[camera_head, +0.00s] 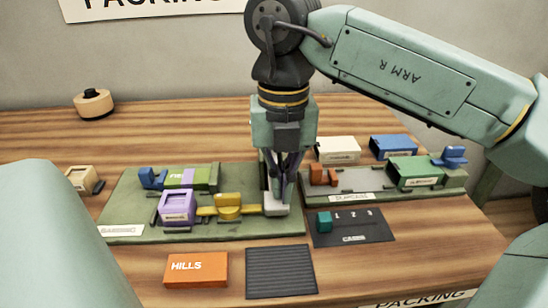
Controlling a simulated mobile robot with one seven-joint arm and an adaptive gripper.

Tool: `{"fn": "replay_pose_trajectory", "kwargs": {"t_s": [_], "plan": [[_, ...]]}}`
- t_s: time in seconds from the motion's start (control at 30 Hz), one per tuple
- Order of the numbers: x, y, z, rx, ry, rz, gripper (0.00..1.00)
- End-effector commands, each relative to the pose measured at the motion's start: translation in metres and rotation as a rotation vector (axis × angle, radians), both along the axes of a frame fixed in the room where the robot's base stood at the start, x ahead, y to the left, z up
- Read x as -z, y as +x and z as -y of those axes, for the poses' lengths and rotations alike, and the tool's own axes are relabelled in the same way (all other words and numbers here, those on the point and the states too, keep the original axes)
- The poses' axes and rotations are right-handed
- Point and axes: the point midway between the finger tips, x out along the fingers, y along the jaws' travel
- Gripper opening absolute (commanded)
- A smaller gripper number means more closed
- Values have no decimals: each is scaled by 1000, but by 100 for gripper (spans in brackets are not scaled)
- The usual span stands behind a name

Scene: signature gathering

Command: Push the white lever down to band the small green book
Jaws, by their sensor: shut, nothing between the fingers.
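The white lever (275,209) stands at the right end of the green banding board (285,225). My gripper (278,196) is shut and points down at the lever, partly covering it; whether they touch I cannot tell. A small green book (178,179) with letters starting "FI" lies at the back of the board, between a blue piece (152,178) and a green block at its right. A purple block (177,207) and a yellow piece (229,206) sit in front of it, in line with the lever's base.
A second green board (455,182) at the right holds an orange piece (322,175) and a green case (415,171). White and blue boxes stand behind it. An orange "HILLS" book (196,270), a ribbed black mat (280,272) and a dark "CASES" tray (352,228) lie in front.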

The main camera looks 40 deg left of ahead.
Motion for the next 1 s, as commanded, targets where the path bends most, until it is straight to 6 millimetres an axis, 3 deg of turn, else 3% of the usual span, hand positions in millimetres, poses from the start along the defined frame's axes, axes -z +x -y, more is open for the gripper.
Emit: {"fn": "replay_pose_trajectory", "kwargs": {"t_s": [1.0], "plan": [[-80, 0, 0, 0, -1, 1, 0]]}}
